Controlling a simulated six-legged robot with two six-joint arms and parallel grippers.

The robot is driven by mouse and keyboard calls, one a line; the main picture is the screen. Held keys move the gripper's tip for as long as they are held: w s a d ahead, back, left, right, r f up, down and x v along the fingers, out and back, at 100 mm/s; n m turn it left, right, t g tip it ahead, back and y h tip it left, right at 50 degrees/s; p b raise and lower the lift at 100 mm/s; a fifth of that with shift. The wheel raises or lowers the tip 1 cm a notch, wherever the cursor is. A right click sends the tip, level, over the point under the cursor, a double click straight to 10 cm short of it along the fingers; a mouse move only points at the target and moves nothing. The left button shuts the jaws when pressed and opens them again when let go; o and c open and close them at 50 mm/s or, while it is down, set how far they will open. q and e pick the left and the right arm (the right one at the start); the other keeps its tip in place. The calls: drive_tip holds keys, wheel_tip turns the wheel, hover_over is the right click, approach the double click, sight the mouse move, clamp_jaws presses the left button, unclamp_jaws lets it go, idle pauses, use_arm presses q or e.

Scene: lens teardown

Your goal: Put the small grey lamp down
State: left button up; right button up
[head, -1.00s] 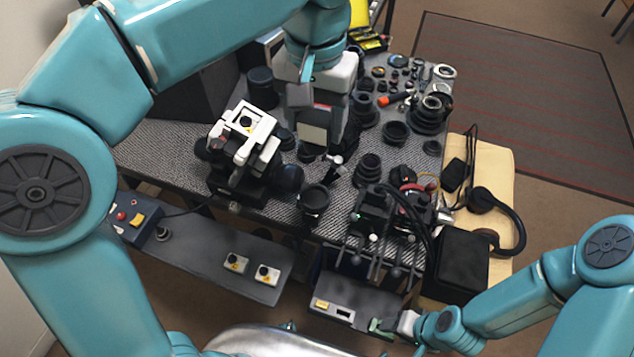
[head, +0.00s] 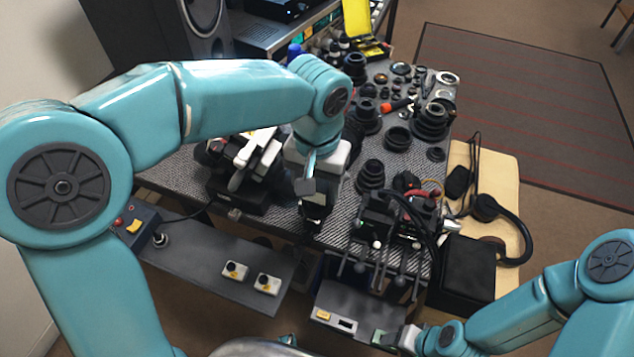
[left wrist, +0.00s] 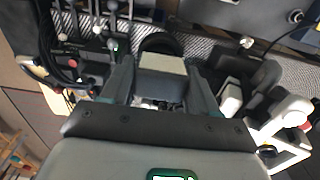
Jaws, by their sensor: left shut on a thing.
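My left gripper (head: 314,200) points down over the front middle of the patterned bench top. In the left wrist view (left wrist: 161,88) its two fingers are shut on the small grey lamp (left wrist: 161,64), which shows as a pale grey-beige block between them. In the head view my wrist mostly hides the lamp, and I cannot tell whether it touches the bench. A black ring-shaped part (left wrist: 160,43) shows just beyond the lamp in the left wrist view. My right gripper (head: 393,338) is low at the front, by a grey control box; its jaws are not clear.
A black-and-white device (head: 243,175) stands left of my left gripper. Stacked black lens parts (head: 370,175) and a levered fixture (head: 385,225) are to the right. Many lens rings lie at the back right. A narrow strip of bench top (head: 338,228) is bare near the front edge.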

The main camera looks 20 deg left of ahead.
sight(317, 182)
use_arm(q)
drive_tip(key=shift+f, duration=0.25)
drive_tip(key=o, duration=1.2)
drive_tip(key=shift+r, duration=0.4)
wheel_tip(317, 182, up, 12)
drive_tip(key=p, duration=0.1)
drive_tip(key=shift+p, duration=0.4)
drive_tip(key=shift+f, duration=0.1)
